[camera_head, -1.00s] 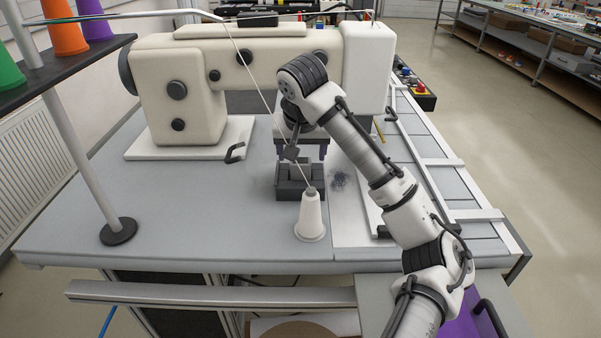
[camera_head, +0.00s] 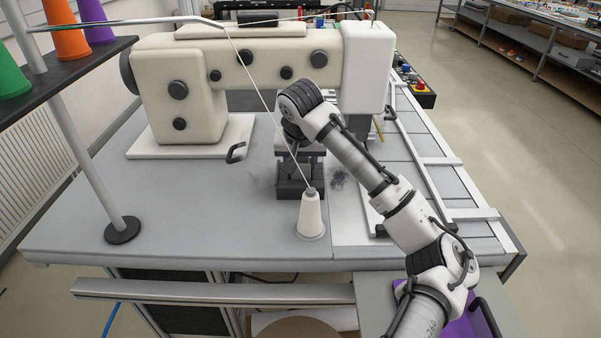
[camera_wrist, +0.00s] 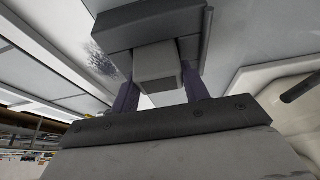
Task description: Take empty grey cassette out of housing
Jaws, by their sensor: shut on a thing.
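The grey cassette (camera_wrist: 157,68) is a light block between my gripper's two dark purple fingers in the wrist view. My gripper (camera_wrist: 160,80) is shut on it. The dark grey housing (camera_wrist: 145,22) lies just beyond the fingers, and the cassette's far end meets it; how deep it sits inside I cannot tell. In the head view the housing (camera_head: 299,191) stands on the table below my wrist. There my gripper (camera_head: 300,170) points down at it, and the cassette is mostly hidden.
A white thread cone (camera_head: 310,217) stands close in front of the housing, its thread running up past my arm. A cream sewing machine (camera_head: 250,75) stands behind. The table at left (camera_head: 180,200) is mostly clear.

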